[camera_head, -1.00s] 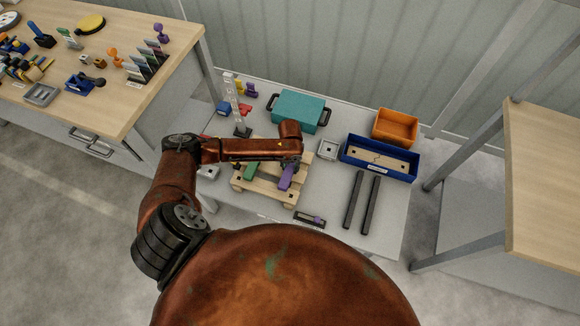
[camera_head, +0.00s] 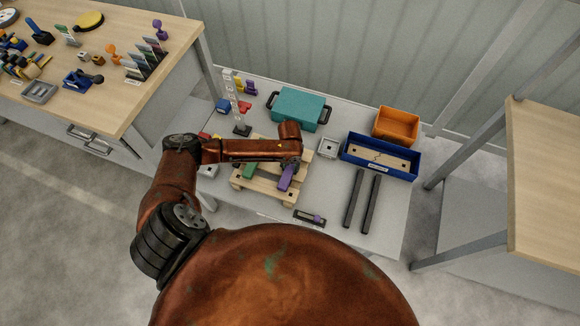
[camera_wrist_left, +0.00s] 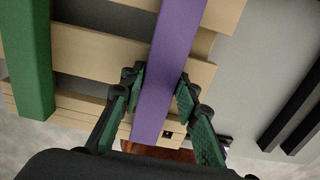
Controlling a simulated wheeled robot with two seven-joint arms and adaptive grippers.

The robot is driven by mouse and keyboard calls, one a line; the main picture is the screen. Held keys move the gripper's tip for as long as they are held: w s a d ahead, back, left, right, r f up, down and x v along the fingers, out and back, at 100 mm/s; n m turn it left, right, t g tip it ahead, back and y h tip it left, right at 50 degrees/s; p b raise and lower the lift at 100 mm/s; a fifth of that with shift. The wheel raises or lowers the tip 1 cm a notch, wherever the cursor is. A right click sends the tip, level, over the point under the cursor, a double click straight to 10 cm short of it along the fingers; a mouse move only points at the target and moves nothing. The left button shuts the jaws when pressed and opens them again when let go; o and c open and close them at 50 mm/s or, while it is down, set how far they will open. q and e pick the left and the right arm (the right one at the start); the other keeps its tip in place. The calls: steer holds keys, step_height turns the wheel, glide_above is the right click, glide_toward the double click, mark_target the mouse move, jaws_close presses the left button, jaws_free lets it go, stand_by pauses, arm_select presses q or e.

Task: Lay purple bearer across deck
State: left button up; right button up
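The purple bearer (camera_head: 287,178) is over the right part of the wooden pallet deck (camera_head: 262,191), running across its slats. I cannot tell whether it rests fully on them. In the left wrist view the purple bearer (camera_wrist_left: 169,60) runs between the fingers of my left gripper (camera_wrist_left: 161,92). In the head view my left gripper (camera_head: 290,162) is above the bearer and partly hidden by my wrist. A green bearer (camera_wrist_left: 30,60) lies across the deck to the left. My right gripper is not in view.
Two dark bars (camera_head: 362,202) lie right of the pallet. A blue tray (camera_head: 409,174), an orange bin (camera_head: 397,124) and a teal case (camera_head: 297,108) stand behind. A small level-like item (camera_head: 310,218) lies at the table's front edge.

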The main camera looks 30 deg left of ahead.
mark_target(290, 168)
arm_select(q)
steer(key=o, duration=0.5)
step_height(290, 168, up, 12)
stand_by(0.5)
stand_by(0.4)
